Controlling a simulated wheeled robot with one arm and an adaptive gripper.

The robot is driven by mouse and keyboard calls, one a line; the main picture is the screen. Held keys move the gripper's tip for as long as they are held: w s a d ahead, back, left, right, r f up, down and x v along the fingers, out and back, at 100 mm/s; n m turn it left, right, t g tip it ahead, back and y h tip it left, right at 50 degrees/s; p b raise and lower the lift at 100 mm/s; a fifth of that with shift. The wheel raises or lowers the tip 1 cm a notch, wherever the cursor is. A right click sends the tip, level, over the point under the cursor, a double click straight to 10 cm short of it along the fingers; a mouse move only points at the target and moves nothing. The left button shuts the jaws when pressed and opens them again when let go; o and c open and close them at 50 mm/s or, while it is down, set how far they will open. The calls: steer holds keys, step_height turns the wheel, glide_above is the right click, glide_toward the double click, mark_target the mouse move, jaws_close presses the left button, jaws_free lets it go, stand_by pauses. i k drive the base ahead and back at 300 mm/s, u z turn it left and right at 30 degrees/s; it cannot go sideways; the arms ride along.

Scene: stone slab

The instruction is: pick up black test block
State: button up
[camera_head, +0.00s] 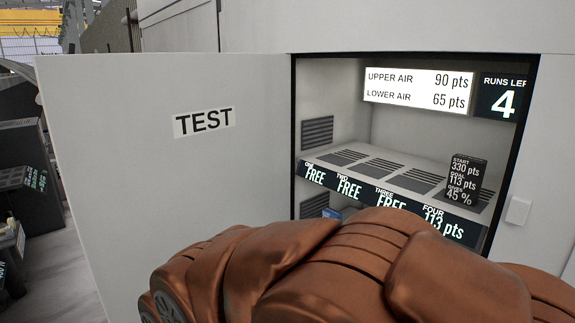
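The black test block (465,181) stands upright on the right end of a grey shelf (345,160) inside an open white cabinet. White text on its face reads START 330 pts, GOAL 113 pts and 45 %. It stands on a dark vented slot, behind the edge label reading 113 pts. Copper-coloured links of my arm fill the bottom of the view, below and in front of the block. My gripper cannot be seen, so its distance from the block does not show.
The cabinet door (150,190), marked TEST, stands open at left. The other shelf slots are empty, labelled FREE. A lit sign (418,90) and a dark runs display (503,98) hang above. A small blue thing (331,214) shows below the shelf, mostly hidden.

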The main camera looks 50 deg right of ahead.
mark_target(466, 174)
steer(key=z, duration=0.1)
steer(key=k, duration=0.9)
steer(key=z, duration=0.4)
